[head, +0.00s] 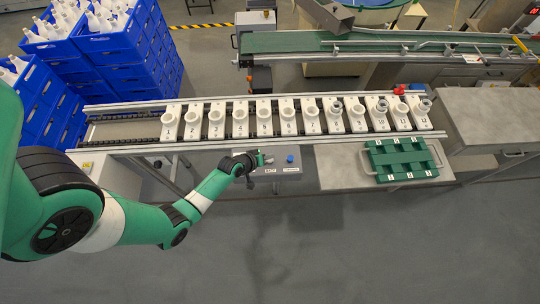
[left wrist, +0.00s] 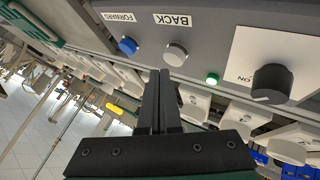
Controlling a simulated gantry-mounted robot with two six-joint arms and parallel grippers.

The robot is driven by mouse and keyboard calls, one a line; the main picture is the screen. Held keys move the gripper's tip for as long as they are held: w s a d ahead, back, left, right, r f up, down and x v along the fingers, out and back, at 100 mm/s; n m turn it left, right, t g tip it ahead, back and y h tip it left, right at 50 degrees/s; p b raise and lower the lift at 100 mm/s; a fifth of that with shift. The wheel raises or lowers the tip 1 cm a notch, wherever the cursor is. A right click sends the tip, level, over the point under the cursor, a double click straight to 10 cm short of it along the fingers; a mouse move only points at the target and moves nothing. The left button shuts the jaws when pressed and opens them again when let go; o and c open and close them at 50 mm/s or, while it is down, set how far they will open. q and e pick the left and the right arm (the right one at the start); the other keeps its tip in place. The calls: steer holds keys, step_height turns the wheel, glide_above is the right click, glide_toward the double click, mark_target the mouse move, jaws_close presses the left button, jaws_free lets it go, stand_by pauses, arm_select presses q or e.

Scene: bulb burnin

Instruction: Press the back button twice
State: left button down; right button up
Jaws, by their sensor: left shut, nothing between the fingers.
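A grey control box (head: 275,177) stands at the front edge of the conveyor. In the left wrist view, upside down, its face shows a pale grey button (left wrist: 176,54) by the BACK label (left wrist: 172,20) and a blue button (left wrist: 128,45) by the FORWARD label (left wrist: 118,17). The blue button also shows in the head view (head: 290,159). My left gripper (left wrist: 160,72) is shut and empty, its tips close to the back button in the picture. I cannot tell whether they touch it. In the head view the left gripper (head: 262,160) covers the back button's area. My right gripper is out of view.
A green lamp (left wrist: 212,79) and a black knob (left wrist: 271,83) marked ON sit beside the buttons. Behind the box runs a row of numbered white sockets (head: 240,118). A green tray (head: 402,160) lies right. Blue crates (head: 115,45) stand back left.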

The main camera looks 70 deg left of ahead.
mark_target(269, 161)
arm_select(q)
steer(key=shift+f+b, duration=0.35)
steer(key=shift+f, duration=0.1)
steer(key=shift+f+b, duration=0.45)
steer(key=shift+f, duration=0.05)
stand_by(0.6)
steer(key=shift+r, duration=0.1)
steer(key=shift+r+p, duration=0.8)
steer(key=shift+p, duration=0.15)
step_height(269, 161, up, 5)
steer(key=p, duration=0.5)
steer(key=shift+r, duration=0.1)
steer(key=shift+d, duration=0.1)
stand_by(0.4)
